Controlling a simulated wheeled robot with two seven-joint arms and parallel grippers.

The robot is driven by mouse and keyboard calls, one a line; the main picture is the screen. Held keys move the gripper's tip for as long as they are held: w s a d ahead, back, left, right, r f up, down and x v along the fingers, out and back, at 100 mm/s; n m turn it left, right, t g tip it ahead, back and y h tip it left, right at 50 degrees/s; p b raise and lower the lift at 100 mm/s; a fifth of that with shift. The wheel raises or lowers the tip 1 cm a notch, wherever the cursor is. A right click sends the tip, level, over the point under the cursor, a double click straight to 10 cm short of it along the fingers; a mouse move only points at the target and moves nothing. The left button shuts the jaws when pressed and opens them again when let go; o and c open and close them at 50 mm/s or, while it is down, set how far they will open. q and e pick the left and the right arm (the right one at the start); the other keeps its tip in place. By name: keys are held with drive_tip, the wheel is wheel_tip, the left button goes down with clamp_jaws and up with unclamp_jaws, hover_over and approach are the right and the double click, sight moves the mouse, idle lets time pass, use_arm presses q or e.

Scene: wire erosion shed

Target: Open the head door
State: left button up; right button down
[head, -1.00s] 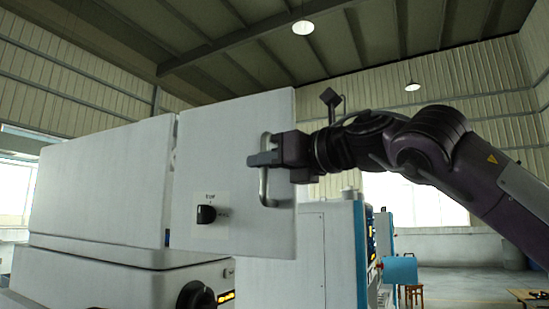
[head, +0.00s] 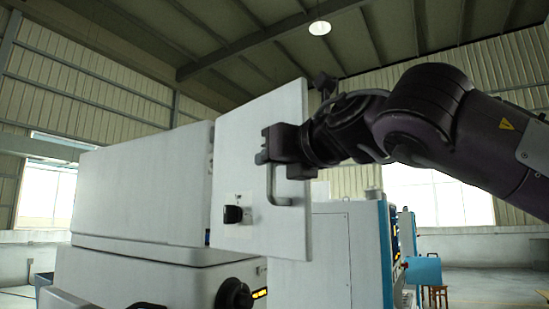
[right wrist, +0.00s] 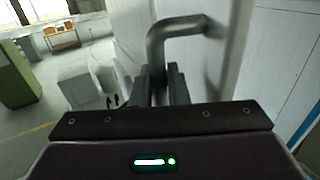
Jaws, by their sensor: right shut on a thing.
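A grey bar handle (head: 284,199) is on the door's right side. My right gripper (head: 268,158) is shut on the upper part of the handle. In the right wrist view, the handle (right wrist: 176,28) runs down between the two fingers (right wrist: 160,85), with the door (right wrist: 228,60) just to the right. My left gripper is not in view.
A white and blue cabinet (head: 345,250) stands behind the door to the right, with a blue box (head: 422,270) and a brown stool (head: 437,296) beyond it. In the right wrist view, a green cabinet (right wrist: 15,75) and open floor lie to the left.

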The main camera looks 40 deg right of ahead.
drive_tip(key=shift+r, duration=0.15)
drive_tip(key=c, duration=1.8)
unclamp_jaws()
drive_tip(key=shift+w, duration=0.2)
drive_tip(key=shift+s+a+f+b, duration=0.1)
drive_tip(key=shift+s+f+b, duration=0.1)
drive_tip(key=shift+s+b, duration=0.15)
drive_tip(key=s, duration=0.2)
drive_tip(key=s+a+b, duration=0.1)
drive_tip(key=s, duration=0.1)
drive_tip(key=s+b, duration=0.1)
drive_tip(key=s, duration=0.2)
drive_tip(key=shift+a+r, duration=0.1)
drive_tip(key=shift+a, duration=0.05)
